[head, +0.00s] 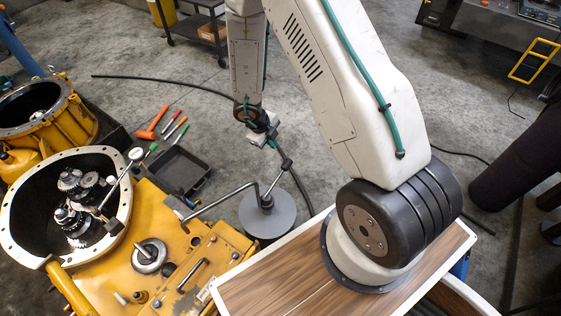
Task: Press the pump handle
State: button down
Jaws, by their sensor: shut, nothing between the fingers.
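The pump stands on the floor in the middle of the head view. It has a round grey top (281,217), a thin upright rod and a bent metal spout pipe (222,200) reaching left towards the yellow housing. What looks like the pump handle (287,164) is the small dark piece at the top of the rod. My gripper (272,141) is at the lower end of my arm, small and dark. It appears just above and left of the handle in the picture. It is shut and empty. I cannot tell whether it touches the handle.
A yellow transmission housing (190,262) with exposed gears (80,185) fills the lower left. A second yellow casing (75,125) stands behind it. A dark tray (178,170) and several hand tools (152,124) lie on the floor. A black cable (150,78) crosses the concrete.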

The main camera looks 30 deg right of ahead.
aim_at(286, 164)
jog(key=shift+d, duration=0.1)
jog(key=x, duration=1.4)
